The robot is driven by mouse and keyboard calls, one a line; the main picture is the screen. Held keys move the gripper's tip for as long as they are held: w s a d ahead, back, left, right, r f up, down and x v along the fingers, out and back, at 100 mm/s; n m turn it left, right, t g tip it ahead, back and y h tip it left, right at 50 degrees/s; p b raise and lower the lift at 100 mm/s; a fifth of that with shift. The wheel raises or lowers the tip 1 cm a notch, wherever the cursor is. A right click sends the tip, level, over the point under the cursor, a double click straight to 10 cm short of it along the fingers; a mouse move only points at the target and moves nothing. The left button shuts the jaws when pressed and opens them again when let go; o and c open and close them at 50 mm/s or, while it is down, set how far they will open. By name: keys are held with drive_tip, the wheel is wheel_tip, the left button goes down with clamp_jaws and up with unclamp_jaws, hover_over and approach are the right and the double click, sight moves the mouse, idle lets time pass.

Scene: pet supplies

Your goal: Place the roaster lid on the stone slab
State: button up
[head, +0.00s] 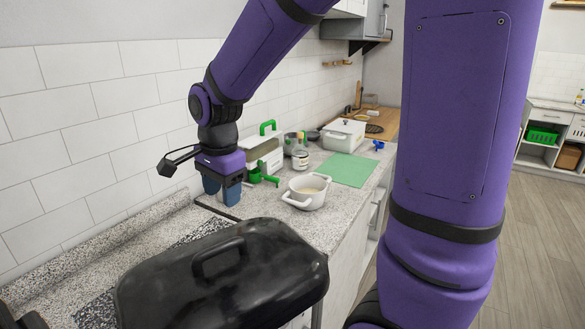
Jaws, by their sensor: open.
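The roaster lid (285,272) is large, black and domed, with a raised handle (217,262) on top. It fills the near foreground, handle up. A dark speckled stone slab (203,232) shows on the counter behind and to the left of the lid. The lid hides much of it, and I cannot tell whether the lid touches it or what lies beneath the lid. My gripper (223,194) points down above the counter, beyond the lid's handle and apart from it. Its blue fingers are open, with nothing seen between them.
A white two-handled pot (307,191) stands right of my gripper. Behind are green-handled items (263,177), a white jar (300,159), a green mat (345,169) and a white lidded box (343,135). The tiled wall (90,140) bounds the left. The counter drops to floor at right.

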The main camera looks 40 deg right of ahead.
drive_tip(key=s+d+r+n+t, duration=0.2)
drive_tip(key=s+r+n, duration=0.3)
drive_tip(key=s+n, duration=0.2)
drive_tip(key=s+d+r+n+t, duration=0.2)
drive_tip(key=s+r+n, duration=0.3)
drive_tip(key=s+n, duration=0.3)
drive_tip(key=s, duration=0.3)
drive_tip(key=shift+s+d+r+n, duration=0.2)
drive_tip(key=shift+d+r+n, duration=0.1)
